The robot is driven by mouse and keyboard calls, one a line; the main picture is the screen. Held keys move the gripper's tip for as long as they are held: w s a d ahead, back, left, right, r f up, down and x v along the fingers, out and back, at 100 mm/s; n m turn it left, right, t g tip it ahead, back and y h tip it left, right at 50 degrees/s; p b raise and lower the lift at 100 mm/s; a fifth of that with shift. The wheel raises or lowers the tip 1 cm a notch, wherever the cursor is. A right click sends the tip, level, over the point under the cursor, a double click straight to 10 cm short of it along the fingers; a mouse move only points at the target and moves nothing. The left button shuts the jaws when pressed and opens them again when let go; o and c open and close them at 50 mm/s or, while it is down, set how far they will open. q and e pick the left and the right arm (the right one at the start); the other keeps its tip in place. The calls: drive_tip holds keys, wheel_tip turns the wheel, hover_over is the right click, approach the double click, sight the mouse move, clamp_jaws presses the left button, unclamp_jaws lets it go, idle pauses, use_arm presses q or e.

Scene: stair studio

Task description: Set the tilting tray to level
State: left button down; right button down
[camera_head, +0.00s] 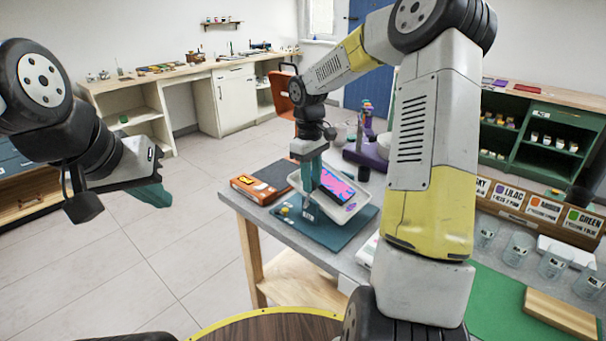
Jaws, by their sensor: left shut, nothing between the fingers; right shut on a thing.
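The white tray (352,209) lies over a teal mat (335,236) on the grey table and looks slightly tilted. My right gripper (309,206) points down at the tray's left side and is shut, apparently on the tray's edge; the fingers hide the exact contact. My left gripper (157,195) is shut and empty, out over the floor to the left of the table.
An orange box (254,190) and a small yellow item (285,211) are left of the tray. A purple-based stand (365,155) is behind it. Clear cups (520,247), labelled signs (545,208) and a wooden board (560,317) are at right. Floor at left is clear.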

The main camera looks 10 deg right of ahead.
drive_tip(key=shift+w+a+r+g+h, duration=0.1)
drive_tip(key=shift+w+a+g+h, duration=0.45)
drive_tip(key=shift+w+g, duration=0.15)
drive_tip(key=shift+w+a+r+g+h, duration=0.1)
drive_tip(key=shift+w+a+g+h, duration=0.3)
drive_tip(key=shift+w+g+h, duration=0.25)
drive_tip(key=shift+s, duration=0.1)
drive_tip(key=c, duration=1.1)
unclamp_jaws()
drive_tip(key=shift+c, duration=0.2)
drive_tip(key=v, duration=0.7)
drive_tip(key=shift+r, duration=0.35)
